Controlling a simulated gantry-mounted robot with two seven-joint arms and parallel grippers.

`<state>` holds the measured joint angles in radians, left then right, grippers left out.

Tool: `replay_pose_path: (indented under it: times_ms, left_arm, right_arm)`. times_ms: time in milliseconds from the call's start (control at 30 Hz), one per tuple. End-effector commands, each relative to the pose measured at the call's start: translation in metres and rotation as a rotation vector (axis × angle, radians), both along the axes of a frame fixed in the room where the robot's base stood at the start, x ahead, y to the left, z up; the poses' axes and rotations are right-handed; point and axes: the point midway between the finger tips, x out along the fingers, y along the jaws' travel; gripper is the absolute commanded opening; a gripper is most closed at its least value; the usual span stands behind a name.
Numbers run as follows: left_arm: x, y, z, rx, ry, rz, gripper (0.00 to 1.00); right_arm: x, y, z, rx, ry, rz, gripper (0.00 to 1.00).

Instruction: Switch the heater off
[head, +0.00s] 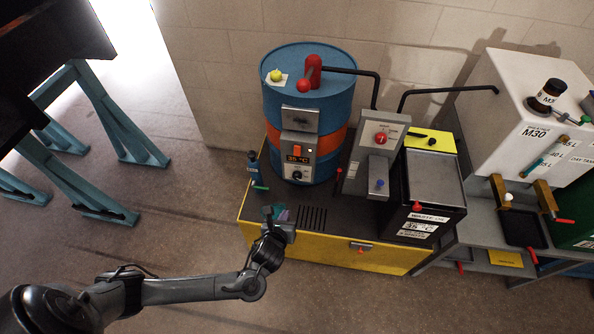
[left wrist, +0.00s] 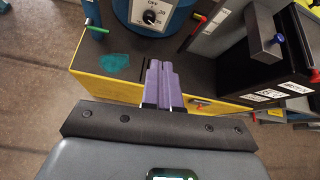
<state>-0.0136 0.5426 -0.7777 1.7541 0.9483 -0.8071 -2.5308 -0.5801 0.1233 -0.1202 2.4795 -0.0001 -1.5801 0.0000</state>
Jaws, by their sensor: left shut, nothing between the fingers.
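The heater is an orange band (head: 330,140) around a blue drum (head: 345,105). The dial also shows at the top of the left wrist view (left wrist: 150,16); the switch is outside that view. My left gripper (head: 281,214) is in front of and below the box, over the platform's front edge. Its purple fingers (left wrist: 161,70) are shut together, empty, and apart from the box. The switch's position is too small to tell.
The drum stands on a dark platform with a yellow front (head: 330,250). A teal patch (left wrist: 115,62) lies on it near my fingers. A grey pump box (head: 376,140) and black waste-oil container (head: 430,190) stand right.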

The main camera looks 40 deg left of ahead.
Motion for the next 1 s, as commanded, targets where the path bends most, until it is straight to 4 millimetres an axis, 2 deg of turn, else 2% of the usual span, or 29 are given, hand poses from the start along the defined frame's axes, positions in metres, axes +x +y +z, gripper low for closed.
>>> replay_pose_path:
  times_ms: [33, 200, 367, 500, 700, 1000]
  left_arm:
    - [0.012, 0.010, -0.021, 0.042, -0.024, -0.004, 0.00]
    - [0.043, 0.040, -0.043, 0.148, -0.092, -0.001, 0.00]
    - [0.071, 0.062, -0.052, 0.223, -0.144, -0.006, 0.00]
    - [0.091, 0.072, -0.049, 0.260, -0.189, -0.012, 0.00]
    - [0.111, 0.080, -0.038, 0.281, -0.241, -0.006, 0.00]
    - [0.119, 0.080, -0.030, 0.281, -0.264, -0.002, 0.00]
  right_arm:
    - [0.000, 0.000, -0.029, -0.002, 0.000, 0.002, 0.43]
    - [0.000, -0.001, -0.075, -0.002, 0.000, 0.001, 0.43]
    - [0.000, 0.000, -0.113, -0.002, 0.000, 0.002, 0.43]
    - [0.000, 0.000, -0.137, 0.000, 0.000, 0.000, 0.43]
    - [0.000, 0.001, -0.157, 0.004, 0.001, -0.003, 0.43]
    - [0.000, 0.002, -0.162, 0.007, 0.000, -0.005, 0.43]
